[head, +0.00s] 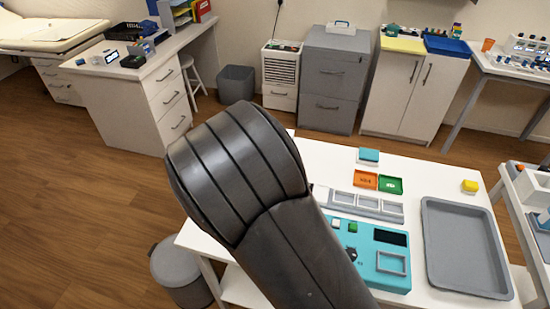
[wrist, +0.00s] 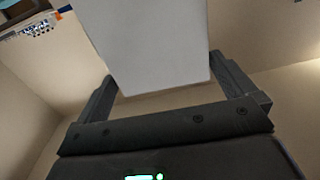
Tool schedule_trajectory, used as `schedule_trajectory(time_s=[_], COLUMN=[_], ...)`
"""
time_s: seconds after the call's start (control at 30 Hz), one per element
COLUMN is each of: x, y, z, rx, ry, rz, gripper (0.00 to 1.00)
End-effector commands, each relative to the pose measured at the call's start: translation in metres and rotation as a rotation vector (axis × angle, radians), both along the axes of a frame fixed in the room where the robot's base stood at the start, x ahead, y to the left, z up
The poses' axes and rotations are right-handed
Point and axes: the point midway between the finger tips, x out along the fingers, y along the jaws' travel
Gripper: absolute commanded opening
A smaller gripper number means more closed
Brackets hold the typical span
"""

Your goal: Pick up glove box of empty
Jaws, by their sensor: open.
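In the wrist view, a large plain pale grey block-like thing (wrist: 155,45) reaches down from the top edge into the space between the fingers of my gripper (wrist: 165,72). My gripper is open, with one dark finger on each side of it. I cannot tell whether either finger touches it, or whether it is the glove box. Its far end is cut off by the frame. My gripper is not in the head view, where my dark arm covers the middle. I cannot pick out a glove box there.
A white table (head: 435,178) carries a grey tray (head: 428,245), a teal panel (head: 340,262), orange (head: 365,180) and green (head: 390,185) trays, and a yellow block (head: 470,186). A grey bin (head: 178,272) stands left of it. Wood floor (head: 70,185) is clear at left.

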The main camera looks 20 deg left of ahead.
Motion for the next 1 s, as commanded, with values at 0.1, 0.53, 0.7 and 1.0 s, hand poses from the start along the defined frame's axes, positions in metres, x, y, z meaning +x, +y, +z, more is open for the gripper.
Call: schedule_trajectory(time_s=[0.1,0.53,0.7,1.0], x=[0.01,0.06,0.062,0.062], y=[0.0,0.004,0.004,0.004], z=[0.0,-0.004,-0.003,-0.003], rx=[0.0,-0.001,0.0,0.0], ry=[0.0,0.001,0.001,0.001], rz=[-0.001,0.0,0.0,0.0], gripper=[1.0,1.0,1.0,0.83])
